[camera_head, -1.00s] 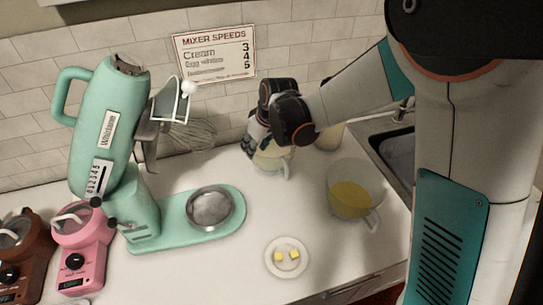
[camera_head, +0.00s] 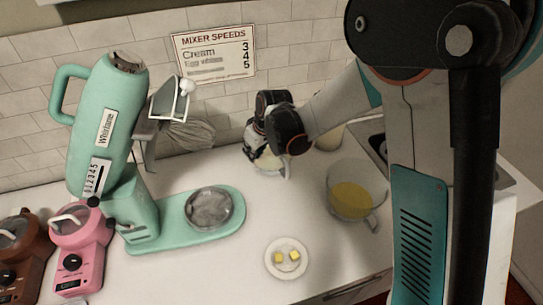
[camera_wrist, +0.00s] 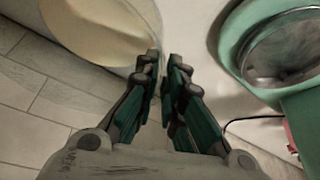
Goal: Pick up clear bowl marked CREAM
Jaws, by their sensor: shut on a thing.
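A clear bowl (camera_head: 270,164) with pale, creamy contents stands at the back of the white counter, partly hidden behind my gripper. No CREAM mark is readable on it. In the wrist view a pale-filled bowl (camera_wrist: 100,30) is at the upper left, just beyond the fingers. My gripper (camera_head: 262,150) is at this bowl's upper left side. In the wrist view my gripper (camera_wrist: 164,72) has its fingers close together, shut on a part of the bowl; which part is hard to tell. I cannot tell whether the bowl is off the counter.
A clear jug-like bowl (camera_head: 352,192) with yellow contents stands to the right. A plate (camera_head: 287,268) with two yellow pieces is in front. A green mixer (camera_head: 110,150) with a metal bowl (camera_head: 211,208) is left, and a whisk (camera_head: 190,135) is behind. A pale container (camera_head: 328,136) stands close by.

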